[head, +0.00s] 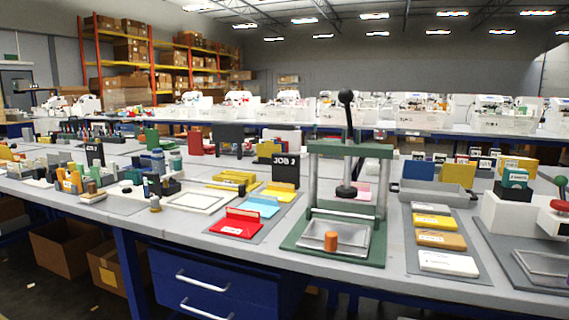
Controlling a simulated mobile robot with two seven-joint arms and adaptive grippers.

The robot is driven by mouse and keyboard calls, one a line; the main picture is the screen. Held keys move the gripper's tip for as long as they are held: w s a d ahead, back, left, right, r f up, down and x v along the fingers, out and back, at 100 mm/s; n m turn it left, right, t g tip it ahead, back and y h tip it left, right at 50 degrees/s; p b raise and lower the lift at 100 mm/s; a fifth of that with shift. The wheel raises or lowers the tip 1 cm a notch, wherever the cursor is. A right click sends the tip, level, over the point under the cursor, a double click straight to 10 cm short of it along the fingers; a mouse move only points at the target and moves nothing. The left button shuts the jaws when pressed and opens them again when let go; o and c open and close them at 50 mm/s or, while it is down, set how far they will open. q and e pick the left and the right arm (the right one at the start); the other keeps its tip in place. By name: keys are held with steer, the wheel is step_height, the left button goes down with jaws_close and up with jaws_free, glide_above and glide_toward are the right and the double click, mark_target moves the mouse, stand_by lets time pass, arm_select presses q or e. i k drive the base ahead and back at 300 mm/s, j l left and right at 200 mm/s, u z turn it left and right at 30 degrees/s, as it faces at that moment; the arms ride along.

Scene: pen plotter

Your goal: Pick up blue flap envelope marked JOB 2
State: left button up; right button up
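A light blue envelope (259,206) lies flat on a grey mat (262,233). It is in the middle of a row, with a red envelope (236,225) in front of it and a yellow envelope (279,191) behind it. A black sign reading JOB 2 (286,168) stands upright at the back end of this row. Any marking on the blue envelope is too small to read. Neither of my grippers shows in the head view.
A green-based press (333,262) with a tall black-knobbed lever stands just right of the envelopes. A white frame (196,201) lies to their left. Further right are a mat with stacked packs (449,263) and a grey tray (432,194). Blue drawers (215,281) hang below the table edge.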

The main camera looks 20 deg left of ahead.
mark_target(268, 205)
steer(key=i+j+u, duration=0.15)
steer(key=i+j, duration=0.2)
steer(key=i+j+u, duration=0.15)
steer(key=i+j, duration=0.2)
steer(key=i+j+u, duration=0.15)
steer(key=i, duration=0.35)
steer(key=i+j+u, duration=0.1)
steer(key=i+j, duration=0.2)
steer(key=i, duration=0.15)
